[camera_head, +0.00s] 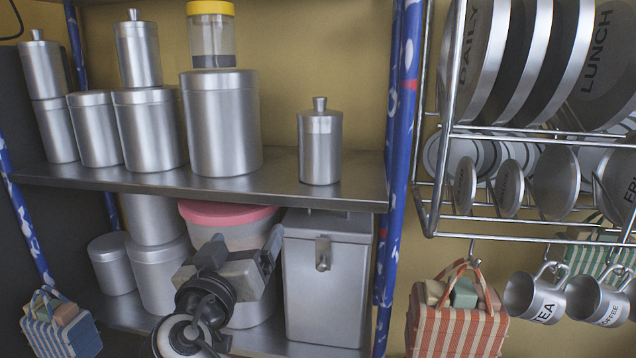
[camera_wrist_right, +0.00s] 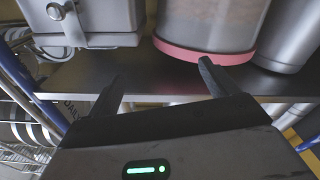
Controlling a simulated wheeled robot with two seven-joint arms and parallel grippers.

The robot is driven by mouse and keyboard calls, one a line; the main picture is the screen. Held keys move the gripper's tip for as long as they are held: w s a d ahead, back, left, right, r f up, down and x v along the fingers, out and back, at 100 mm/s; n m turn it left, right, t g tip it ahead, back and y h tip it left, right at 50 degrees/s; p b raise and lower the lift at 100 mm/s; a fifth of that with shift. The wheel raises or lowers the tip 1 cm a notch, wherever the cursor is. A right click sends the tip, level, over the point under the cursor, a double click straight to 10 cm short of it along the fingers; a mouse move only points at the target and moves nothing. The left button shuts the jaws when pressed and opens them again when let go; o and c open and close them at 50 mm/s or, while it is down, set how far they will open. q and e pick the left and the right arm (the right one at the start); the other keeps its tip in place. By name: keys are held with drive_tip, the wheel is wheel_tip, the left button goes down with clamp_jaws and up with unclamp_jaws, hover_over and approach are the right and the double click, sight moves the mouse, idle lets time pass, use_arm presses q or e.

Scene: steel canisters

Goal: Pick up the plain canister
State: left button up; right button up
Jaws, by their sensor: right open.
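Several plain steel canisters stand on the upper shelf (camera_head: 280,187). One slim canister with a knobbed lid (camera_head: 320,150) stands alone at the right end of that shelf. A wide canister (camera_head: 222,125) stands left of it, with a yellow-lidded jar on top. I cannot tell which one the task means. My right gripper (camera_head: 243,250) is open and empty, in front of the lower shelf and below the upper one. In the right wrist view its two fingers (camera_wrist_right: 160,86) are apart with nothing between them. My left gripper is not in view.
Behind my right gripper are a pink-lidded tub (camera_head: 215,213) and a latched steel box (camera_head: 325,280). A blue post (camera_head: 397,130) bounds the shelf on the right. Beyond it are a wire plate rack (camera_head: 440,190), mugs and a striped bag (camera_head: 455,320).

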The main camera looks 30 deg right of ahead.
sight(309, 150)
drive_tip(key=s+d+r+m+g+h+p, duration=0.1)
drive_tip(key=s+r+m+g+h+p, duration=0.35)
drive_tip(key=r, duration=0.85)
drive_tip(key=w+d+m, duration=0.1)
drive_tip(key=d, duration=0.1)
drive_tip(key=w+d+m, duration=0.1)
drive_tip(key=w+d, duration=0.1)
drive_tip(key=d, duration=0.1)
drive_tip(key=w+d+m+g, duration=0.1)
drive_tip(key=d, duration=0.2)
drive_tip(key=shift+w+d+f, duration=0.1)
drive_tip(key=shift+w, duration=0.05)
drive_tip(key=shift+w+d+f+p, duration=0.1)
drive_tip(key=shift+w+d+p, duration=0.2)
drive_tip(key=shift+d+p, duration=0.15)
drive_tip(key=p+x, duration=0.2)
drive_tip(key=x, duration=0.2)
drive_tip(key=shift+d, duration=0.2)
drive_tip(key=shift+w+d+f, duration=0.2)
drive_tip(key=shift+w+d, duration=0.1)
drive_tip(key=shift+d, duration=0.05)
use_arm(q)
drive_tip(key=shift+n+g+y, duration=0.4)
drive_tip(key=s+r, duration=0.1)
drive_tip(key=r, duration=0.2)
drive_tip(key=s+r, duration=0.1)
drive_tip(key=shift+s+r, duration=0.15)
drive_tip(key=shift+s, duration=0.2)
